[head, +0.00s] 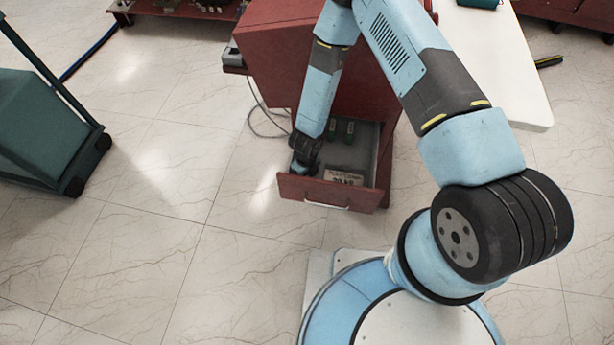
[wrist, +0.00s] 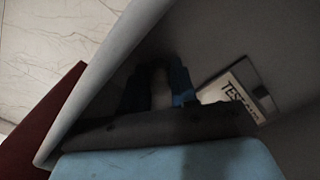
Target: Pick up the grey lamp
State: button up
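My gripper (wrist: 158,90) reaches down into an open red drawer (head: 352,193); its wrist end also shows in the head view (head: 304,158) at the drawer's left side. In the dark wrist view, the two fingers point down into the drawer's corner. A dim greyish shape shows between them; it may be the grey lamp, but I cannot tell. No lamp is clearly visible in the head view, where my arm covers the drawer's left part. Whether the fingers touch anything is too dark to see.
A paper label (head: 343,177) with dark lettering lies in the drawer and shows in the wrist view (wrist: 236,96). Small green items (head: 343,131) sit at the drawer's back. The drawer walls are close around my gripper. A green cart (head: 45,125) stands left on open tiled floor.

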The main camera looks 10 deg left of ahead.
grip_shut()
